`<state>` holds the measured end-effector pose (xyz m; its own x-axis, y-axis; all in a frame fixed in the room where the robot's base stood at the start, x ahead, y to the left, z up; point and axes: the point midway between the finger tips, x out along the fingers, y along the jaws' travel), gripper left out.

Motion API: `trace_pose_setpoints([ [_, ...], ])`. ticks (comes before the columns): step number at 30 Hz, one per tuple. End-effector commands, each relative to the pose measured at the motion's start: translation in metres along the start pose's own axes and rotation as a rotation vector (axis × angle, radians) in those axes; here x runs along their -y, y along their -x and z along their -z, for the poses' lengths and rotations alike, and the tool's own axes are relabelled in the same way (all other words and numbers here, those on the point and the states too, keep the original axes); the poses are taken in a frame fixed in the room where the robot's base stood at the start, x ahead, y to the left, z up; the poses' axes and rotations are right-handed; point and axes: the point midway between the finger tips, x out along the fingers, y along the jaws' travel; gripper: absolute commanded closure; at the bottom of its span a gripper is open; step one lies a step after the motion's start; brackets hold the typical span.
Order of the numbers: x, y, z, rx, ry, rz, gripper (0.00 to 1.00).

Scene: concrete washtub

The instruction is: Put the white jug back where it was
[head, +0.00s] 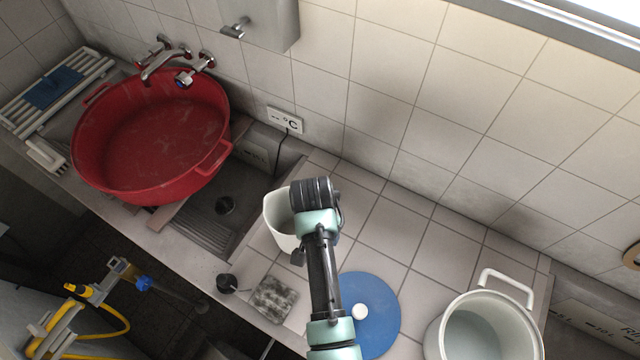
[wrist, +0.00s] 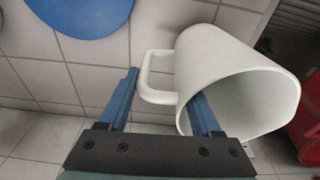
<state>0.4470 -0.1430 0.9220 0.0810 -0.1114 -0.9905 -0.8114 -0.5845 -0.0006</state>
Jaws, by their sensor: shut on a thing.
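The white jug (head: 279,222) is near the sink edge of the tiled counter in the head view, partly hidden behind my wrist. In the wrist view the jug (wrist: 235,75) lies tilted across the picture, its open mouth toward the lower right and its handle toward my gripper (wrist: 163,86). My gripper is shut on the jug, with the handle between its two blue fingers. The right finger overlaps the jug's rim; I cannot tell exactly how deep it reaches. Whether the jug's base touches the counter is not clear.
A red tub (head: 150,140) stands over the sink at left, under wall taps. A blue disc (head: 375,325) lies on the tiles, and a white pot (head: 486,338) stands at the lower right. A grey mottled pad (head: 272,299) lies near the front edge.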

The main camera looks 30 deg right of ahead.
Motion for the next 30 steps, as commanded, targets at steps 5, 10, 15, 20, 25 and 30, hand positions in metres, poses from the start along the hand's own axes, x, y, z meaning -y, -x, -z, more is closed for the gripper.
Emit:
trace_pose_setpoints([
  [5, 0.0, -0.016, -0.002, -0.001, 0.0, 0.001, 1.0],
  [10, 0.0, -0.017, -0.002, -0.002, 0.0, 0.002, 1.0],
  [15, 0.0, -0.02, -0.002, -0.002, 0.0, 0.001, 1.0],
  [20, 0.0, -0.02, -0.002, -0.002, 0.0, 0.001, 0.13],
  [25, 0.0, -0.02, -0.003, -0.001, 0.0, 0.001, 0.05],
  [30, 0.0, -0.019, -0.002, -0.001, 0.0, 0.001, 0.05],
])
